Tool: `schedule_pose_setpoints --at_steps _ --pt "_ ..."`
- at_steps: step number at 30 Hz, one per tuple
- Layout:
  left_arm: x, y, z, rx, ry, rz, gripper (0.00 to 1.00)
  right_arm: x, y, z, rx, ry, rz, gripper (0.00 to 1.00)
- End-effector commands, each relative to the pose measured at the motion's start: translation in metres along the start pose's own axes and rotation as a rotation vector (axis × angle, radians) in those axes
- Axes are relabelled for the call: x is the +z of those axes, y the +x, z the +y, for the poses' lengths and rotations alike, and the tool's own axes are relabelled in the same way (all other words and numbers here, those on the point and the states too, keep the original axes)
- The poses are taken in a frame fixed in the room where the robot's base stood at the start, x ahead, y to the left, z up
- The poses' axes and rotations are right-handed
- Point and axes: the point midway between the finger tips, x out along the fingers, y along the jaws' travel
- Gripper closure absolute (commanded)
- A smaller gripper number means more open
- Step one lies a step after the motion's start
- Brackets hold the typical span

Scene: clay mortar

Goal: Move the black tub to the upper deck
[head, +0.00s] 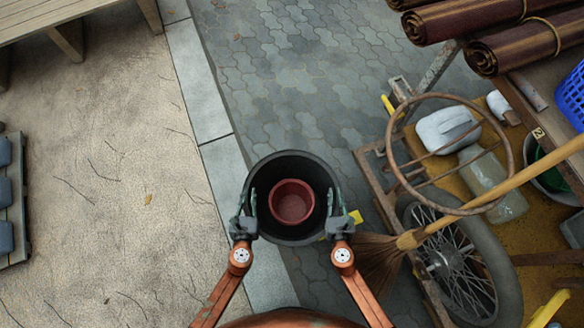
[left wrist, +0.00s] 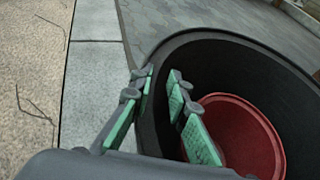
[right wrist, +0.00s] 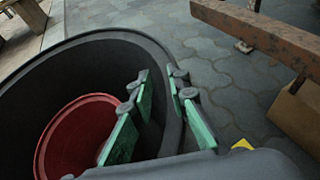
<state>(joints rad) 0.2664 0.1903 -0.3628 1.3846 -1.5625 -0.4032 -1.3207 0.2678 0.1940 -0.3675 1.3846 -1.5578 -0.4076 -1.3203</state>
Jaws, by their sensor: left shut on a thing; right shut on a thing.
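The black tub (head: 292,238) hangs or stands in front of me, seen from above, between my two grippers. A smaller red tub (head: 292,203) lies inside it. My left gripper (head: 247,208) is shut on the left part of the black tub's rim. In the left wrist view its green-padded fingers (left wrist: 160,100) straddle the tub wall. My right gripper (head: 337,210) is shut on the right part of the rim, and its fingers (right wrist: 162,100) straddle the wall in the right wrist view. The underside of the tub is hidden, so I cannot tell its height.
On the right is a cart with a rusty frame (head: 375,190), a spoked wheel (head: 455,262), a broom (head: 385,255), a rusty ring (head: 392,150) and a pale canister (head: 446,128). Brown rolls (head: 450,20) and a blue basket (head: 572,97) lie on its upper deck (head: 535,80). Paving beyond the tub is clear.

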Motion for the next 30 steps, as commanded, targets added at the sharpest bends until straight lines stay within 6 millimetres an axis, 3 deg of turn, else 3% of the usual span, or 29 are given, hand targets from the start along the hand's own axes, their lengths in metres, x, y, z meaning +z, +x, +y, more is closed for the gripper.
schedule_pose_setpoints --at_steps 17,30 --pt "0.011 -0.001 0.001 0.001 0.006 -0.011 1.00 0.011 -0.001 0.000 0.000 -0.006 -0.011 1.00" --pt "0.076 -0.013 0.001 0.001 0.007 -0.067 1.00 0.077 -0.013 0.000 0.000 -0.007 -0.067 1.00"
